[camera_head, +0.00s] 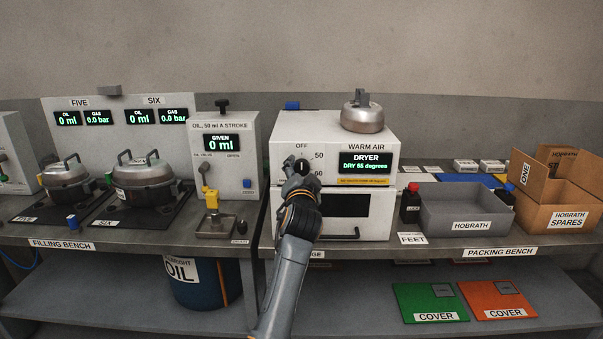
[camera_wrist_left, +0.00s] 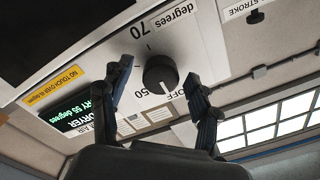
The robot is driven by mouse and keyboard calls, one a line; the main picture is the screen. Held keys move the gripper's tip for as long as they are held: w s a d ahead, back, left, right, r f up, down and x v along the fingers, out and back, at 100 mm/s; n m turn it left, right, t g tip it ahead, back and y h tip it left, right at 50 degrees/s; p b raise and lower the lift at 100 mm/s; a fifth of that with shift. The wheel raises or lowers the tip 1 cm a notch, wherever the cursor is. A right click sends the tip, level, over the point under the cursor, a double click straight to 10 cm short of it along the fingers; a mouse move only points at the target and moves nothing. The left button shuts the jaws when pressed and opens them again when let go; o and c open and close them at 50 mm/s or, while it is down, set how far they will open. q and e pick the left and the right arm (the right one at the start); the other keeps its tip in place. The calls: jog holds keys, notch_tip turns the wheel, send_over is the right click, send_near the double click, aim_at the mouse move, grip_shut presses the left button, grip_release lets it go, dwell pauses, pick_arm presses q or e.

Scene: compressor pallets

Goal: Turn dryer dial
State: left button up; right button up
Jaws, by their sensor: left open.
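The dryer (camera_head: 284,130) is a white box on the bench, with a green-lit display (camera_head: 366,163) reading "DRY 55 degrees" in the head view. Its round black dial (camera_head: 303,166) is on the left of its front, and it shows large in the left wrist view (camera_wrist_left: 160,73). There, a light mark on the dial points toward the side with "50" and "OFF". My left gripper (camera_head: 294,166) is at the dial, partly covering it. In the wrist view its fingers are open on both sides of the dial (camera_wrist_left: 159,70), with gaps visible. My right gripper is not in view.
A metal pot (camera_head: 362,115) stands on top of the dryer. The oil dispenser (camera_head: 223,150) is close on the left, with a yellow-handled part. A dark bottle (camera_head: 410,205) and a grey bin (camera_head: 465,207) stand to the right.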

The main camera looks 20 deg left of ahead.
pick_arm(q)
jog(key=shift+r, duration=0.3)
notch_tip(320, 180, up, 9)
jog(key=shift+r, duration=0.2)
jog(key=shift+f, duration=0.1)
